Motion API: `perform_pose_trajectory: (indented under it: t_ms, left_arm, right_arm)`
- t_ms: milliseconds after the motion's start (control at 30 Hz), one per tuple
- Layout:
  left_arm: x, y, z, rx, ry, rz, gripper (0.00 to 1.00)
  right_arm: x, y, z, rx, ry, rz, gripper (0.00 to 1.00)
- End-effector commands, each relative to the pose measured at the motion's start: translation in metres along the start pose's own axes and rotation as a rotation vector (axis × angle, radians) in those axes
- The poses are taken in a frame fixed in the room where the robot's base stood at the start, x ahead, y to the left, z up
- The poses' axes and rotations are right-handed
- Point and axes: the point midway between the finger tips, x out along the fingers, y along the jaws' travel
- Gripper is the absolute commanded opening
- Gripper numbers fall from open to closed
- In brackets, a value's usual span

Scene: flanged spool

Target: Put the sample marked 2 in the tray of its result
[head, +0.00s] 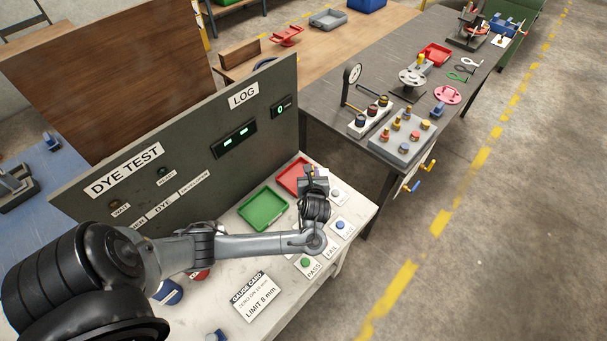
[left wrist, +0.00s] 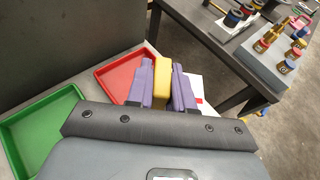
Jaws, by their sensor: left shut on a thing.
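My left gripper (head: 315,182) hangs over the right end of the white bench, beside the red tray. In the left wrist view its purple fingers (left wrist: 162,85) are shut on a yellow piece (left wrist: 161,66); no number shows on it. The red tray (head: 290,175) is at the back of the bench and also shows in the left wrist view (left wrist: 108,72), just left of the fingers. The green tray (head: 263,210) lies left of it and shows in the left wrist view too (left wrist: 30,112). Both trays look empty where visible. My right gripper is not in view.
The grey DYE TEST panel (head: 200,150) stands behind the trays. Buttons labelled PASS (head: 306,262) and FAIL (head: 328,242) sit at the bench's front edge, near a gauge card (head: 255,297). A dark table (head: 395,75) with several parts stands beyond a gap.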

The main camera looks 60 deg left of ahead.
Motion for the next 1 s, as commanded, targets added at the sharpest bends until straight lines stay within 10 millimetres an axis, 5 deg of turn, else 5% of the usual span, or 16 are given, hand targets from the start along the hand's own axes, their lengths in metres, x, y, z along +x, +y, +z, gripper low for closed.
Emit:
perform_pose_trajectory:
  t_ms: [167, 700, 1000]
  left_arm:
    - [0.012, 0.015, -0.009, -0.003, -0.006, 0.001, 0.0]
    - [0.104, 0.063, -0.03, -0.004, -0.005, -0.001, 0.0]
    - [0.118, 0.069, -0.037, -0.006, -0.003, -0.002, 0.0]
  right_arm:
    - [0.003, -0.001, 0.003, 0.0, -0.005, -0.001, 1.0]
    - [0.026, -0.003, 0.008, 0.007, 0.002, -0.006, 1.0]
    - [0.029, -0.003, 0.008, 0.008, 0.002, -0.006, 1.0]
